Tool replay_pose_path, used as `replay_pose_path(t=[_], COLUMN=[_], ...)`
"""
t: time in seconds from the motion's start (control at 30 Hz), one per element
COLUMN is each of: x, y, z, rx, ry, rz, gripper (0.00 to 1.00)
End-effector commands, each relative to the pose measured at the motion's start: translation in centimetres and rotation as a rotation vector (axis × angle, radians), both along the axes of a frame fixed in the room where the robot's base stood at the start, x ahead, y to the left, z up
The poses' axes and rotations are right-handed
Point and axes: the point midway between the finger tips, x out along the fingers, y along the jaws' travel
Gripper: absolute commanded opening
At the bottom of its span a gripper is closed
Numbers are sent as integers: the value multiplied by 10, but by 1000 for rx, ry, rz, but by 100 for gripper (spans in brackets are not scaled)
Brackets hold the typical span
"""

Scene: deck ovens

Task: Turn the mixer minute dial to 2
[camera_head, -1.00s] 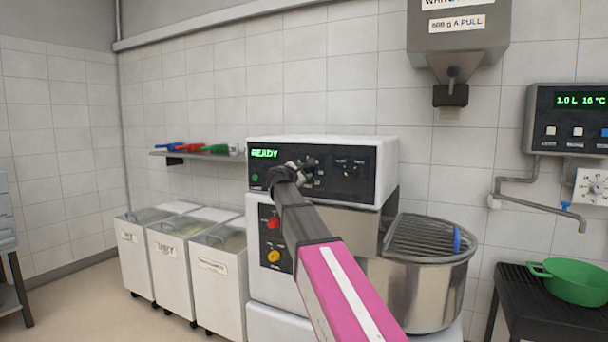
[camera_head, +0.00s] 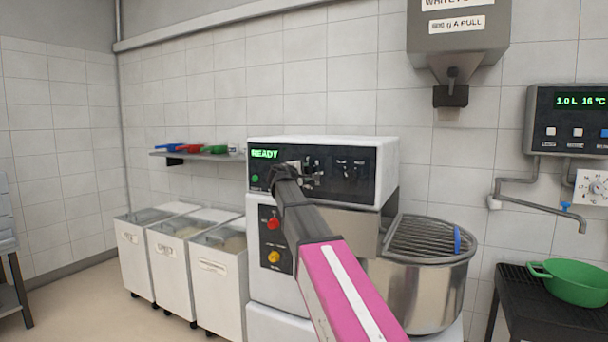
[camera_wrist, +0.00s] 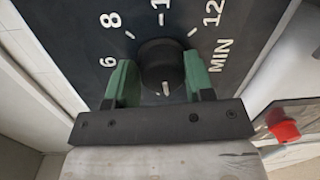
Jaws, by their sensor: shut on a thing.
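The mixer (camera_head: 335,235) stands against the tiled wall. Its dark control panel (camera_head: 362,187) shows a green READY. In the wrist view, the black minute dial (camera_wrist: 160,62) sits on the panel beside the letters MIN, with 6, 8, 10 and 12 printed around its visible part. A short white mark shows at the lower edge of the dial in that picture. My gripper (camera_wrist: 161,80) is shut on the dial, one green finger on each side. In the head view my gripper (camera_head: 302,172) is at the panel and hides part of it. The rest of the scale is hidden.
A red button (camera_head: 273,223) and a yellow knob (camera_head: 274,257) are below the panel. The mixer bowl (camera_head: 425,290) with its grate is to the right. White bins (camera_head: 222,275) stand to the left. A green bowl (camera_head: 570,282) sits on a dark stand.

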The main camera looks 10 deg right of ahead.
Motion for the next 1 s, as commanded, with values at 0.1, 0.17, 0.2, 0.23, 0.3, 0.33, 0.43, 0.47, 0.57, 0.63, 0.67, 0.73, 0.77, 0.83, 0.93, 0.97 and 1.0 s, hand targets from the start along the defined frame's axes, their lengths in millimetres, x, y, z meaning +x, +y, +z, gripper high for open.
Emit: replay_pose_path(t=[0.1, 0.17, 0.2, 0.23, 0.3, 0.33, 0.43, 0.47, 0.57, 0.63, 0.67, 0.73, 0.77, 0.83, 0.93, 0.97, 1.0], x=[-5, -5, -5, -5, -5, -5, -5, -5, -5, -5, -5, -5, -5, -5, -5, -4, -4], y=[-2, -2, -2, -2, -2, -2, -1, -1, -1, -1, -1, -1, -1, -1, -1, -1, -1], z=[-6, -6, -7, -7, -7, -7, -7, -7, -7, -7, -7, -7, -7, -7, -7, -6, -6], rx=[64, 85, 97, 104, 121, 125, 138, 140, 144, 144, 144, 144, 144, 144, 143, 142, 141], ry=[-29, -44, -52, -58, -69, -73, -82, -84, -86, -86, -86, -86, -86, -86, -86, -87, -87], rz=[-8, -8, -8, -7, -8, -8, -7, -7, -8, -8, -8, -7, -7, -7, -7, -6, -5], gripper=[25, 25, 25, 25, 25, 25, 26, 26, 26, 26, 26, 26, 26, 26, 69, 69, 69])
